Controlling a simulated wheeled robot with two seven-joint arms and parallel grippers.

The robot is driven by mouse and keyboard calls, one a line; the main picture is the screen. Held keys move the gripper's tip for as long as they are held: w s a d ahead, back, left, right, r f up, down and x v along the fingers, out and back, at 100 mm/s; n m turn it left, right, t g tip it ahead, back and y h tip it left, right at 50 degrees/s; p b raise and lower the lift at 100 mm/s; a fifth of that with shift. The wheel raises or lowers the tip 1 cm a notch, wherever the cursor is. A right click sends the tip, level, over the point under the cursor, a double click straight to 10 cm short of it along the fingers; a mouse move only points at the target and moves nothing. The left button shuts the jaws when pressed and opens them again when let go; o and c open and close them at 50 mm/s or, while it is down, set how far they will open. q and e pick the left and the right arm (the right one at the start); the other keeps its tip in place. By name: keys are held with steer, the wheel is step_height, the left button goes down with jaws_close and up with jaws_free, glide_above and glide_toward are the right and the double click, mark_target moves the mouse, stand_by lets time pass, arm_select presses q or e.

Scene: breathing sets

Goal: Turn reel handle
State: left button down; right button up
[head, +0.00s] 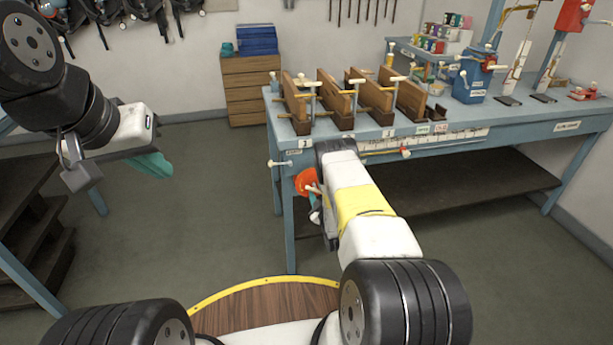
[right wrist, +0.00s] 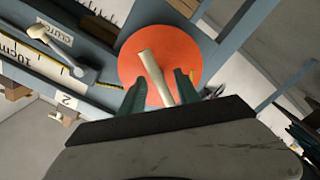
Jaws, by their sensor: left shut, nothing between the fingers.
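The orange reel disc (head: 305,182) is on the front left end of the blue workbench, partly hidden by my right arm. In the right wrist view the disc (right wrist: 190,50) faces the camera, with a cream handle (right wrist: 152,68) across its middle. My right gripper (right wrist: 157,82) is at the reel, its two green fingers apart on either side of the handle. Gaps show between handle and fingers; I cannot tell whether either touches it. My left gripper (head: 152,164) is shut and empty, over open floor at the left, well away from the reel.
The blue workbench (head: 455,148) carries clamped wooden boards (head: 332,97) and a blue box (head: 473,84). A cream lever (right wrist: 60,35) is beside the reel. A drawer cabinet (head: 250,88) stands behind, and dark shelves (head: 30,215) at left. The floor between is clear.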

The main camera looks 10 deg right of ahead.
steer(key=shift+w, duration=1)
jaws_close()
steer(key=shift+m, duration=1.2)
jaws_free()
steer(key=shift+s, duration=0.15)
steer(key=s, duration=0.7)
steer(key=shift+s, duration=0.3)
